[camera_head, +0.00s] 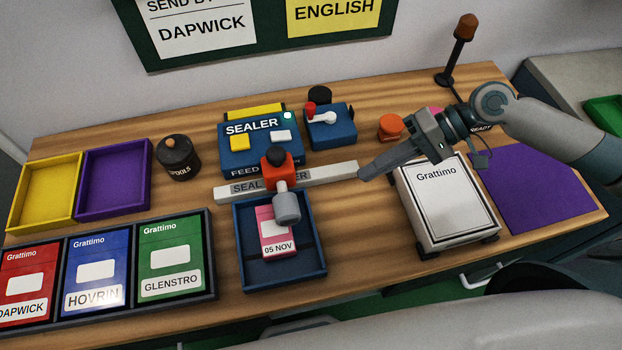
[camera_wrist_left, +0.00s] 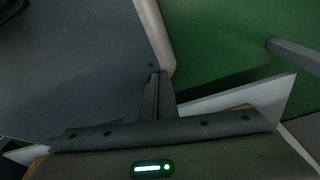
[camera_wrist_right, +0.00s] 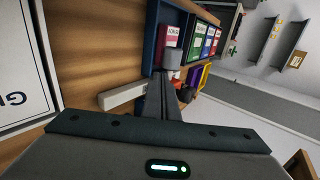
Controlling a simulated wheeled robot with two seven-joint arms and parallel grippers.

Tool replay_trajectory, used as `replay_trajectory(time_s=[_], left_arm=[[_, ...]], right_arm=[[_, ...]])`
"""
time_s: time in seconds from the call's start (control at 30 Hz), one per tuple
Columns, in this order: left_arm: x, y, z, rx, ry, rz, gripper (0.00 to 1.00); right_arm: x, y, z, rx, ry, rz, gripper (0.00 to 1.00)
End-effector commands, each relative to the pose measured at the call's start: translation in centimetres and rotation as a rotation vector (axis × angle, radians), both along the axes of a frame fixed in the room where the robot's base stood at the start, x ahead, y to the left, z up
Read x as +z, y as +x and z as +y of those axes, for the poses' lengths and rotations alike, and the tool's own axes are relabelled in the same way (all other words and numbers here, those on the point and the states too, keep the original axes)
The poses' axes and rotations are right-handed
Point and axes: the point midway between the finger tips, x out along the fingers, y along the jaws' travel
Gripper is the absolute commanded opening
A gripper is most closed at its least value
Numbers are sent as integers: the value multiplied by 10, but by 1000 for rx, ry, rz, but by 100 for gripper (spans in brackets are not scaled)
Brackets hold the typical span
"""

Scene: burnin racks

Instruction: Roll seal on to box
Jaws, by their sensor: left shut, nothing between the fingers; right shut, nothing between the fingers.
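A red roller head (camera_head: 280,178) with a dark knob and a grey roller (camera_head: 287,207) sits on a pale bar lettered "SEAL" (camera_head: 235,190). Below it, a pink box marked "05 NOV" (camera_head: 276,240) lies in a blue tray (camera_head: 318,268); the roller overhangs its upper edge, and I cannot tell if they touch. My right gripper (camera_head: 363,174) is shut and empty, its tips close to the bar's right end. In the right wrist view the tips (camera_wrist_right: 165,85) point toward the grey roller (camera_wrist_right: 172,57). My left gripper (camera_wrist_left: 156,85) is shut and empty, away from the table's objects.
Behind the bar stand a blue SEALER machine (camera_head: 260,160) and a blue lever unit (camera_head: 335,133). A white "Grattimo" panel (camera_head: 445,205) and purple mat (camera_head: 540,190) lie right. Red, blue and green boxes (camera_head: 172,255) sit left, with a black TOOLS pot (camera_head: 178,158) behind.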

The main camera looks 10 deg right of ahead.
Motion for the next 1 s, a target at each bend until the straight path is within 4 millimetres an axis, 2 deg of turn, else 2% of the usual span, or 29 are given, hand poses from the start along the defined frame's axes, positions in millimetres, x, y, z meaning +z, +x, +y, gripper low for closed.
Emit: replay_trajectory(time_s=[0.37,0.57,0.77,1.0], left_arm=[[0,-1,0,0,0,2,0],[1,-8,3,0,5,18,0],[4,-27,9,2,17,62,0],[16,-41,13,4,24,94,0]], right_arm=[[0,-1,0,1,0,2,0],[-4,0,6,2,0,1,0],[-14,-1,24,2,3,3,0],[-38,-1,57,1,3,3,0]])
